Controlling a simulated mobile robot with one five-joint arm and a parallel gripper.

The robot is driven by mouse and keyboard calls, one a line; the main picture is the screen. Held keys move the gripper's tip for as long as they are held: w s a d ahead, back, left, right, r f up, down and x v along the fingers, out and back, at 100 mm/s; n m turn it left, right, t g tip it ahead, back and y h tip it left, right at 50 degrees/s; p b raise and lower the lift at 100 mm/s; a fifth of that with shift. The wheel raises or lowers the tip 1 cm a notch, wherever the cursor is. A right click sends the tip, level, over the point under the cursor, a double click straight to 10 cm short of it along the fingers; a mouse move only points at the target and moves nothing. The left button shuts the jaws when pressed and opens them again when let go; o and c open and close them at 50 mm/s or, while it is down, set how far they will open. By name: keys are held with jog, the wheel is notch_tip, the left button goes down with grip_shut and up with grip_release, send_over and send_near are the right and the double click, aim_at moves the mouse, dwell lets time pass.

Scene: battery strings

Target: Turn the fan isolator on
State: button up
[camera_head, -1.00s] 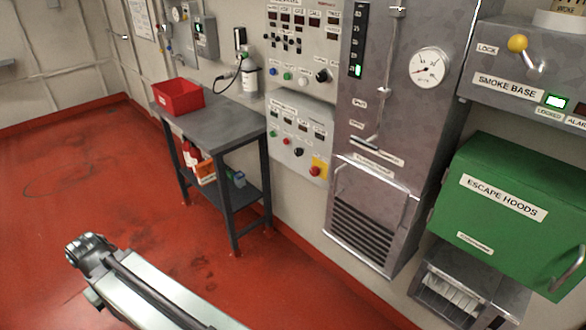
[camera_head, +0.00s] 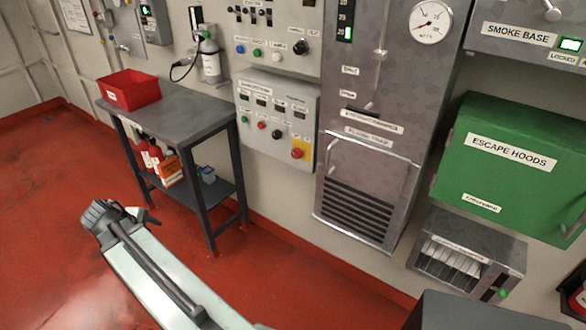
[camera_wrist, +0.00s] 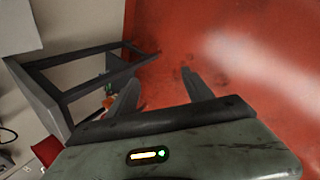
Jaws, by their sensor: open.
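I cannot pick out the fan isolator for certain, as most labels are too small to read. A grey wall box (camera_head: 150,22) with a green display is cut by the top edge. My gripper (camera_wrist: 160,76) is open and empty above the red floor in the wrist view, apart from the panels.
A grey table (camera_head: 185,112) with a red bin (camera_head: 130,92) stands before the wall, with bottles and boxes on its lower shelf. A tall metal cabinet (camera_head: 345,165) and a green escape-hoods box (camera_head: 500,160) are at right. The red floor (camera_head: 50,190) at left is clear.

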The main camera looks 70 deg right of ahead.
jog(key=s+d+f+n+h+b, duration=0.1)
jog(key=s+d+f+h+b, duration=0.1)
jog(key=d, duration=0.5)
jog(key=s+d+f+n+h+b, duration=0.1)
jog(key=s+d+b, duration=0.1)
jog(key=d, duration=0.5)
jog(key=n+g+h+b, duration=0.5)
jog(key=n+h+b, duration=0.3)
jog(key=n+b, duration=0.35)
send_near(295, 155)
jog(key=d, duration=0.3)
jog(key=shift+n, duration=0.25)
jog(key=x, duration=0.5)
jog(key=p+x, duration=0.1)
jog(key=x, duration=0.1)
jog(key=shift+s+d+f, duration=0.1)
jog(key=shift+s+d, duration=0.2)
jog(key=shift+s, duration=0.05)
